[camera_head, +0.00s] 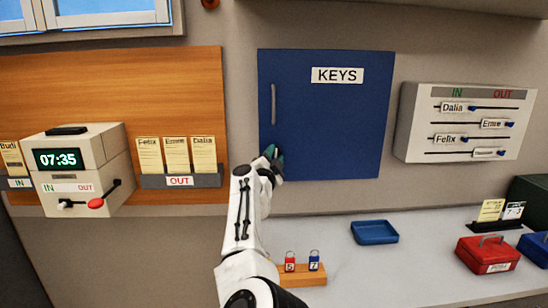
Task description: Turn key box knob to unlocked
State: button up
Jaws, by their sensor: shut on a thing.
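The key box (340,127) is a blue cabinet on the wall with a white KEYS label (337,75). Its door looks shut. A grey vertical handle (273,104) is on the door's left side. My gripper (272,153) is at the lower left of the door, just below the handle. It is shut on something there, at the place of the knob. The knob itself is hidden behind my gripper, so its position cannot be read.
Below is a grey counter with a blue tray (375,232), a wooden block (303,275) with red and blue padlocks, and a red box (487,253). A time clock (80,165) is at left. An IN/OUT board (465,122) is at right.

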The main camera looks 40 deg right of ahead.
jog(key=o, duration=1)
jog(key=shift+o, duration=0.2)
jog(key=shift+a, duration=0.1)
jog(key=shift+s+a+f, duration=0.15)
jog(key=shift+s+a, duration=0.2)
jog(key=shift+a, duration=0.15)
jog(key=v, duration=0.9)
jog(key=shift+s, duration=0.15)
jog(key=shift+a, duration=0.1)
